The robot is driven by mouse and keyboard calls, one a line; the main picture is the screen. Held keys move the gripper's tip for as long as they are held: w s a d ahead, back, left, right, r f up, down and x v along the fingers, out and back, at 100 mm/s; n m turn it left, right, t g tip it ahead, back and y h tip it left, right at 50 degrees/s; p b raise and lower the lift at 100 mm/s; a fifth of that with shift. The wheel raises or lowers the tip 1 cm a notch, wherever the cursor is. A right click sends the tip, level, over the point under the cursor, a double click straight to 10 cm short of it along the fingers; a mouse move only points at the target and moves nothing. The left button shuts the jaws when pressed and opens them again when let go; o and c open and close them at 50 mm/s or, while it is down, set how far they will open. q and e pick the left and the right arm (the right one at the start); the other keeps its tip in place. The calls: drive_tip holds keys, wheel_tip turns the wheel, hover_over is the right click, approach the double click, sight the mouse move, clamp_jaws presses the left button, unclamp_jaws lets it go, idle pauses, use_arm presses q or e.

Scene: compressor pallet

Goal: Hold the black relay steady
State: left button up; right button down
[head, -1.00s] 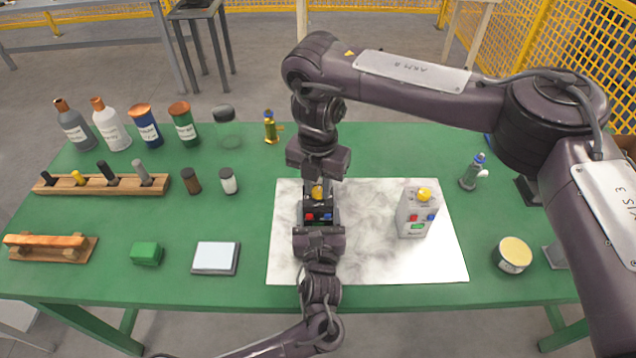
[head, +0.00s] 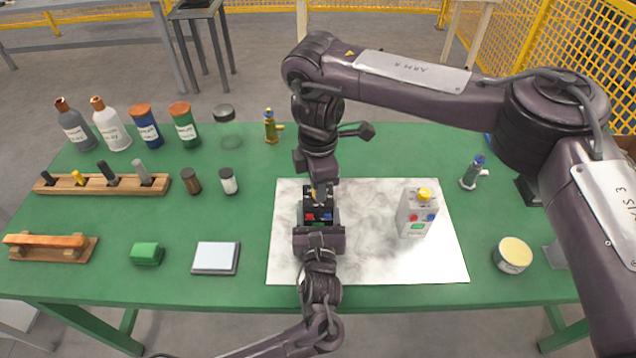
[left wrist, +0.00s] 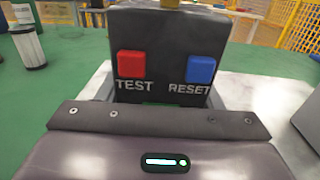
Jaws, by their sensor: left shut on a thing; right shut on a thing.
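The black relay (head: 319,222) stands upright on the left part of the white marbled sheet, with a red and a blue button on its front. In the left wrist view the relay (left wrist: 160,40) fills the upper middle, its buttons marked TEST and RESET. My left gripper (head: 319,238) comes from the near side and is shut on the relay's lower part; its fingertips are mostly hidden. My right gripper (head: 318,186) points down from above and is shut on the yellow knob (head: 316,194) on the relay's top; the knob is largely covered.
A grey relay (head: 416,215) with a yellow knob stands to the right on the white sheet (head: 375,265). A round tin (head: 512,255) and a small valve-like piece (head: 473,172) are further right. Bottles, a wooden tool rack (head: 100,184) and a white pad (head: 215,258) are left.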

drive_tip(key=shift+w+d+m, duration=0.1)
drive_tip(key=shift+m, duration=1.1)
drive_tip(key=c, duration=1.2)
unclamp_jaws()
wheel_tip(320, 180, up, 12)
use_arm(q)
drive_tip(key=o, duration=1.3)
drive_tip(key=shift+s, duration=0.1)
